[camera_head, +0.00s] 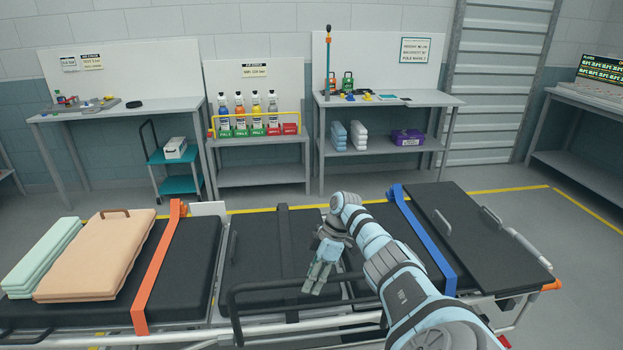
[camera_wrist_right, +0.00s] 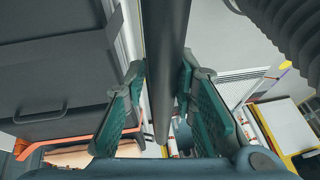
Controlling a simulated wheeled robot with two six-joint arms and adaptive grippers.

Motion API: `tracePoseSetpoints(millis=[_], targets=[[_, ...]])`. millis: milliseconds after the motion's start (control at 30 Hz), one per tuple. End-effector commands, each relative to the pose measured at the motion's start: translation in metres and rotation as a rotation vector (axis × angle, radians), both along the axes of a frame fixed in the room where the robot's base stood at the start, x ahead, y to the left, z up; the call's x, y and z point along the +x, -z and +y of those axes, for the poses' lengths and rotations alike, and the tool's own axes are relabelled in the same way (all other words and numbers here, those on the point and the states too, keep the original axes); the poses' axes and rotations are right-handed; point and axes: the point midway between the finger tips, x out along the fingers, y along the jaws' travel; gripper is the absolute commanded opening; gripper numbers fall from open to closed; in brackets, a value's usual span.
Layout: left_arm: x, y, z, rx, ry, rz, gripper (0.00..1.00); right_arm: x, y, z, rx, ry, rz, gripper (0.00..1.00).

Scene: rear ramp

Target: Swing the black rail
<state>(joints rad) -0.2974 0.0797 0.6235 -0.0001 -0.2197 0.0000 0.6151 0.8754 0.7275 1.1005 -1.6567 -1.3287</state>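The black rail (camera_head: 260,288) is a dark bent tube along the near side of the stretcher, raised on the side toward me. My right gripper (camera_head: 318,282) points down at the rail's top bar, over the middle of the stretcher. In the right wrist view, a dark bar (camera_wrist_right: 166,65), which looks like the rail, runs between the two green-padded fingers (camera_wrist_right: 163,90). The fingers stand apart on either side of it, with narrow gaps showing, so the gripper looks open around or just above the bar. My left gripper is not in view.
The stretcher has a black mattress (camera_head: 265,245), an orange strap (camera_head: 160,260) and a blue strap (camera_head: 428,240). Folded peach (camera_head: 100,255) and mint (camera_head: 40,255) blankets lie at its left end. Benches with bottles (camera_head: 255,140) and supplies stand along the back wall, beyond clear floor.

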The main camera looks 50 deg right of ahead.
Motion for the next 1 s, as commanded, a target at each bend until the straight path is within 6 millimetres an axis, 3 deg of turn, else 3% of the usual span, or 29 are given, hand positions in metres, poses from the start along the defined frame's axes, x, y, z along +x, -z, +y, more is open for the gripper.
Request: tracePoseSetpoints(millis=[100,467,800,1000], targets=[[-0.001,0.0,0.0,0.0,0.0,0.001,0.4,0.001,-0.002,-0.001,-0.002,0.001,-0.003,0.4],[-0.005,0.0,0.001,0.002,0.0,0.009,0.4,-0.001,-0.007,-0.003,0.0,-0.001,0.001,0.4],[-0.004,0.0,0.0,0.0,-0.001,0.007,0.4,-0.012,-0.084,-0.036,0.001,0.0,-0.003,0.4],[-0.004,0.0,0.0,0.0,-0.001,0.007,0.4,-0.016,-0.108,-0.046,0.002,-0.001,0.0,0.4]])
